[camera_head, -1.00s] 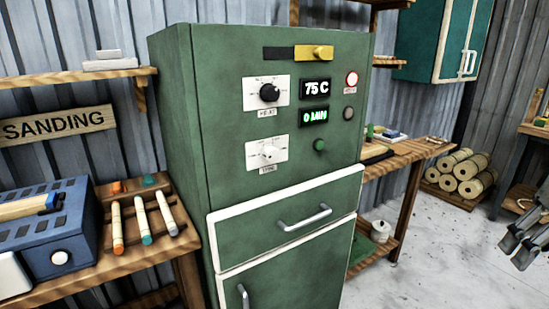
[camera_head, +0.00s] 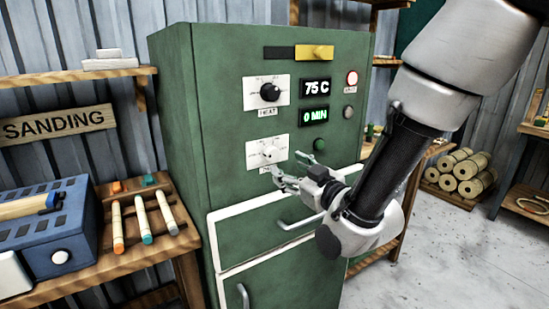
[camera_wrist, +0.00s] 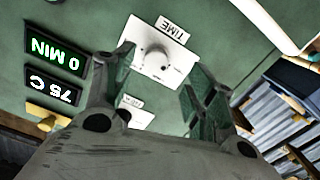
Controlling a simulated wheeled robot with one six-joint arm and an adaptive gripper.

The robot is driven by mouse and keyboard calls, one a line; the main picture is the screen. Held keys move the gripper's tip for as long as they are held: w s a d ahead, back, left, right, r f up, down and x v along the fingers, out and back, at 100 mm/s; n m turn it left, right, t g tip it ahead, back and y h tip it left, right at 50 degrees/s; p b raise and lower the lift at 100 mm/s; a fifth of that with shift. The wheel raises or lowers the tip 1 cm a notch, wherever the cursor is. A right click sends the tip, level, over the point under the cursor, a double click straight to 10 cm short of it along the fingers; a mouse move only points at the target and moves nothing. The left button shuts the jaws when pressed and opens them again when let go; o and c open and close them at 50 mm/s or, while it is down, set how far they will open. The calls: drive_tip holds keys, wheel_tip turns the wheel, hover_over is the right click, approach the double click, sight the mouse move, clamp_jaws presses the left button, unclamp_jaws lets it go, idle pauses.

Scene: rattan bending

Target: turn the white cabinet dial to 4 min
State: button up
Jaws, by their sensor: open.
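The white dial (camera_head: 269,153) sits on a white TIME plate on the front of the green cabinet (camera_head: 180,130). The time display (camera_head: 314,116) reads 0 MIN. In the wrist view the dial (camera_wrist: 158,58) lies ahead, between the two fingers, with the TIME label (camera_wrist: 172,29) upside down. My gripper (camera_head: 284,168) is open and empty, in front of the cabinet just below and right of the dial. It also shows in the wrist view (camera_wrist: 160,72). I cannot tell whether a finger touches the panel.
Above is a black HEAT dial (camera_head: 269,92) with a 75 C display (camera_head: 314,87). A green button (camera_head: 319,145) is right of the white dial. A drawer handle (camera_head: 300,222) sticks out below. A workbench with a blue machine (camera_head: 45,225) stands left.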

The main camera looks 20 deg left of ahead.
sight(275, 157)
drive_tip(key=x, duration=0.7)
drive_tip(key=shift+w+a+r, duration=0.25)
drive_tip(key=shift+w+r, duration=0.1)
drive_tip(key=c, duration=1)
